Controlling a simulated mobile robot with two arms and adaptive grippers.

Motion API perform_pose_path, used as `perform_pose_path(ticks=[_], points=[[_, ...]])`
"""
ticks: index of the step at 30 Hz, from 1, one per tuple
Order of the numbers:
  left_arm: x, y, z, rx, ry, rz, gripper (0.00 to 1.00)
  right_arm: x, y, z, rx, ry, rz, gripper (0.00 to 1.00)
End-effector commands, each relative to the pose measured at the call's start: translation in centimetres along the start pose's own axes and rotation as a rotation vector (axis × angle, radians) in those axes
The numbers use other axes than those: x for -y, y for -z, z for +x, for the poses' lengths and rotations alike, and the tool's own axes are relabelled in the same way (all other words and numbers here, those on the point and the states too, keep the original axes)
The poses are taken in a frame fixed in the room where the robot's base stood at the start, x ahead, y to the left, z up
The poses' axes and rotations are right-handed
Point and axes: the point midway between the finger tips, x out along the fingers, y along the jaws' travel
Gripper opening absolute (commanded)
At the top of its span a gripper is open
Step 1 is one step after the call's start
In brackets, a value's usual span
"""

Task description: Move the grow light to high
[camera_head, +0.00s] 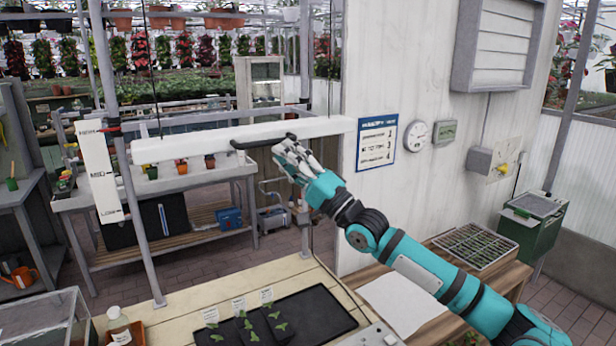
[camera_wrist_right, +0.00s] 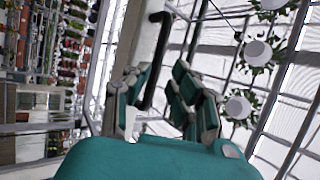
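The grow light (camera_head: 200,144) is a long white bar hanging level on thin wires above the bench. A black handle (camera_head: 262,143) sticks out from its front; the handle also shows in the right wrist view (camera_wrist_right: 152,60). A white scale board (camera_head: 100,172) at left has high, middle and low marks. A red pointer (camera_head: 109,129) is beside the top mark. My right gripper (camera_head: 284,158) is at the handle's right end. In the right wrist view its fingers (camera_wrist_right: 158,88) are spread, with the handle between them; contact is unclear. My left gripper is out of view.
A white wall with a blue-headed notice (camera_head: 376,143) and a clock (camera_head: 416,136) stands right of the light. Below are a black tray (camera_head: 310,318) with seedlings, a bottle (camera_head: 119,325) and a clear box (camera_head: 45,320).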

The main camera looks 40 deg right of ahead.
Motion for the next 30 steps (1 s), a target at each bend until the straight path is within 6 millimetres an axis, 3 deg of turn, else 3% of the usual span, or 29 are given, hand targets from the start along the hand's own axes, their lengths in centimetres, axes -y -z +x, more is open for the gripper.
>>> perform_pose_path(ticks=[6, 15, 30], points=[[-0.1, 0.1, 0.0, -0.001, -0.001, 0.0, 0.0, -0.2, 0.0, -3.0, 0.001, -0.005, -0.001, 0.23], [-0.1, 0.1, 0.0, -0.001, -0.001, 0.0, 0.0, 0.0, 0.0, -5.9, 0.0, -0.001, -0.001, 0.23], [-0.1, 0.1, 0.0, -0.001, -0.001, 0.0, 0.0, 0.1, 0.1, -6.5, 0.0, 0.002, -0.002, 0.23]])
